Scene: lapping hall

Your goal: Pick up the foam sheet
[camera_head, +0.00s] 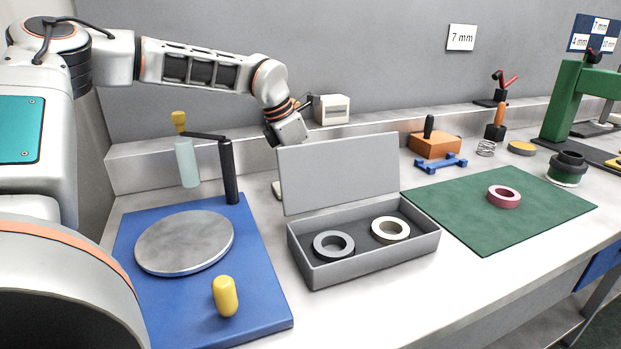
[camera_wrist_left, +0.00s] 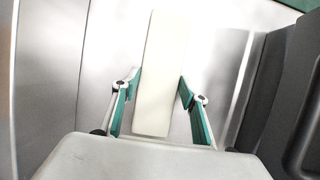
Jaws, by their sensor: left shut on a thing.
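The foam sheet (camera_wrist_left: 160,75) is a long cream-white strip in the left wrist view. My left gripper (camera_wrist_left: 159,84) is shut on it, with one green-padded finger against each long edge. In the head view my left arm reaches down behind the raised lid of the grey box, so the fingers are hidden there. A small pale edge shows just left of the lid; I cannot tell whether it is the sheet. My right gripper is in neither view.
The open grey box (camera_head: 362,253) holds two rings, and its raised lid (camera_head: 340,175) stands close to my left wrist. A blue board (camera_head: 262,300) with a round plate and black crank post (camera_head: 228,172) is at left. A green mat (camera_head: 480,225) lies at right.

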